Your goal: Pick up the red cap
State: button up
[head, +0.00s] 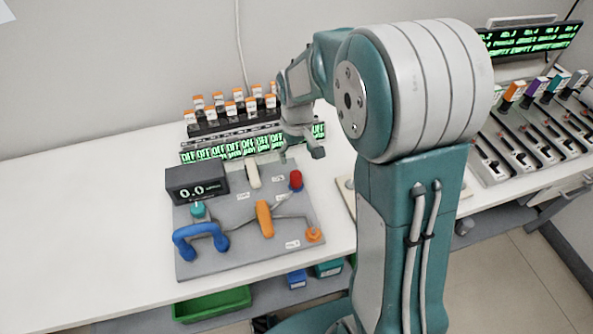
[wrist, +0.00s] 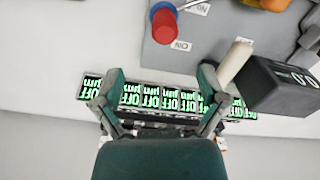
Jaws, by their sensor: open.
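The red cap (head: 296,180) stands on the grey board (head: 245,240) near its right edge in the head view. In the wrist view the red cap (wrist: 163,24) is at the top middle, with a blue ring around part of it. My gripper (head: 303,152) is above the back right of the board in the head view, apart from the cap. In the wrist view my gripper (wrist: 160,95) is open and empty, with the green OFF displays (wrist: 150,97) behind its fingers.
The board carries a blue handle (head: 200,238), an orange handle (head: 264,218), a white handle (head: 253,174) and a dark readout box (head: 196,184). Several orange-capped vials (head: 232,108) stand behind it. The white table (head: 110,210) is clear at left.

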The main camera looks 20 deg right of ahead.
aim_at(296, 173)
jog(key=f, duration=0.4)
jog(key=shift+s+a+f, duration=0.1)
jog(key=shift+a+f, duration=0.15)
jog(key=f, duration=0.5)
jog(key=shift+s, duration=0.2)
jog(key=c, duration=1.2)
